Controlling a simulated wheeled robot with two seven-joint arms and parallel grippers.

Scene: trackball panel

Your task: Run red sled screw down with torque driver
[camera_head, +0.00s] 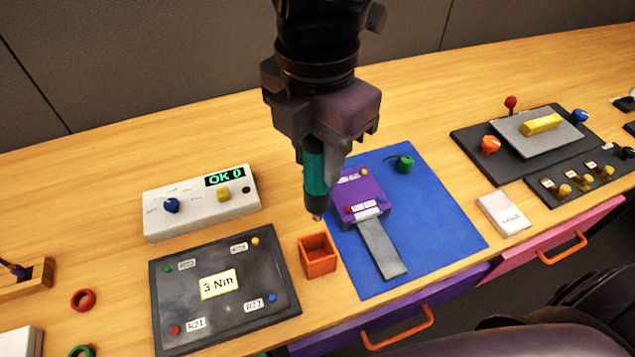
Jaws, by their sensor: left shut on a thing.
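My left gripper (328,150) comes down from the top centre and is shut on the torque driver (316,182), a teal and dark cylinder pointing down. The driver's lower end appears just behind the orange box and left of the purple sled (368,190); its height above the table is hard to judge. The sled lies on a blue mat (440,220), with a grey tongue (382,248) toward the front. My right gripper is not seen.
A small open orange box (319,262) stands in front of the driver. A dark panel (178,320) marked 3 Nm and a white unit (200,217) reading OK 0 are left. A green knobbed part (404,164) sits on the mat. Control panels (470,150) stand right.

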